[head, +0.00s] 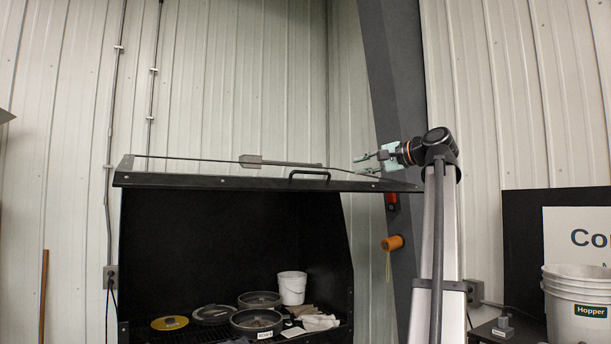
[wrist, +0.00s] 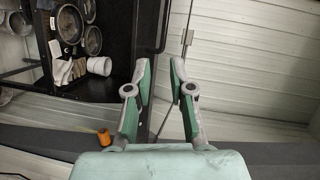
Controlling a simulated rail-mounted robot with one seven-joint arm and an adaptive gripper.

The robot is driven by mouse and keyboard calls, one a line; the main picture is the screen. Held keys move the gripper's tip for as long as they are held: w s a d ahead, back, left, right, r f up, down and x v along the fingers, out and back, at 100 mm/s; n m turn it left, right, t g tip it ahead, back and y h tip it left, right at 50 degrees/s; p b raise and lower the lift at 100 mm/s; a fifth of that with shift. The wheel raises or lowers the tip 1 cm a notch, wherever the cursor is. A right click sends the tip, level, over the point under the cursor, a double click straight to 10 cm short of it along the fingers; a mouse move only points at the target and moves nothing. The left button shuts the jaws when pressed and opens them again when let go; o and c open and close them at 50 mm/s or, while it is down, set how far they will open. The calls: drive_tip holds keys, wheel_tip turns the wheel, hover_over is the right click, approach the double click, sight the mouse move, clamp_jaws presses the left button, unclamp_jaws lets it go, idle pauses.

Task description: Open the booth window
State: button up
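The booth window (head: 215,181) is a clear pane with a dark front rail. It is raised above the black booth (head: 235,235) and lies nearly level, so the booth front below it stands open. A black bar handle (head: 310,173) sits on the rail. My gripper (head: 366,164) is at the right end of the window, to the right of the handle. In the wrist view my gripper (wrist: 162,64) has its two green fingers apart. The window's edge runs near them; I cannot tell whether they touch it. No object shows held between them.
Several round pans (head: 256,322), a white bucket (head: 292,288) and crumpled cloths (head: 319,322) are inside the booth. A dark slanted column (head: 396,90) stands behind my arm. An orange roll (head: 392,243) hangs on it. A hopper bucket (head: 577,305) stands at the right.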

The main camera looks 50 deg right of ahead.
sight(312, 172)
drive_tip(key=shift+m+y, duration=0.6)
drive_tip(key=shift+y, duration=0.1)
drive_tip(key=w+p, duration=0.1)
drive_tip(key=w, duration=0.5)
drive_tip(key=w+f+p, duration=0.1)
drive_tip(key=w+p, duration=0.1)
drive_tip(key=w, duration=0.4)
drive_tip(key=w+a+p, duration=0.1)
drive_tip(key=w, duration=0.5)
drive_tip(key=shift+f+p, duration=0.15)
drive_tip(key=shift+p, duration=0.2)
clamp_jaws()
